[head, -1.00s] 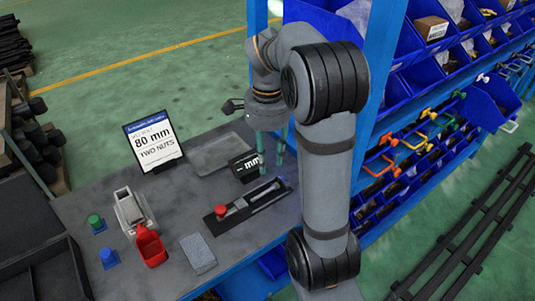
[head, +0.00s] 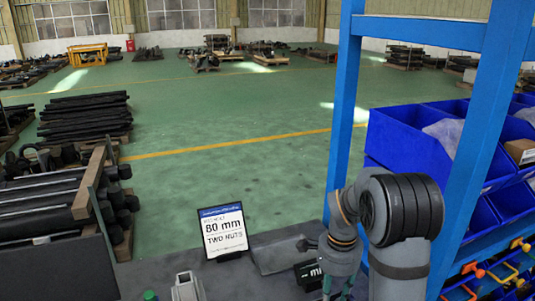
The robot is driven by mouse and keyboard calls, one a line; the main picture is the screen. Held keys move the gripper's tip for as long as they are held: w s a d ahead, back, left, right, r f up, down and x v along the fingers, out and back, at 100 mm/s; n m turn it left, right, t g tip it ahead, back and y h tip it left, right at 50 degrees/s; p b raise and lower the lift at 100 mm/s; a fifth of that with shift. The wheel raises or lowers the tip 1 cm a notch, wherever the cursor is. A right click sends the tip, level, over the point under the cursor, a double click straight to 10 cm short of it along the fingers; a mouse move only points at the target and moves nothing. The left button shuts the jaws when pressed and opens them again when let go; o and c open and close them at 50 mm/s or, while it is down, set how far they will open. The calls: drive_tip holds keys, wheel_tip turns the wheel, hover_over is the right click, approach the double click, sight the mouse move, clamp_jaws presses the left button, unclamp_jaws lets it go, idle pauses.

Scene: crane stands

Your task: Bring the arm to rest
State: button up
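My grey arm hangs down at the lower right in the head view. My gripper (head: 337,288) points downward at the bottom edge of the picture. The upper parts of its two teal fingers show with a gap between them; the tips are cut off by the frame. I see nothing held between the visible parts. A small black display reading "mi" (head: 309,274) stands just left of the gripper, partly hidden behind it.
A sign reading "80 mm TWO NUTS" (head: 223,232) stands on the dark bench (head: 150,277). A grey metal holder (head: 187,287) and a green knob (head: 150,295) show at the bottom edge. A blue rack with bins (head: 410,140) rises close on the right.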

wheel_tip(320, 180, down, 2)
drive_tip(key=shift+s+f, duration=0.1)
drive_tip(key=shift+f, duration=0.05)
drive_tip(key=shift+r, duration=2.1)
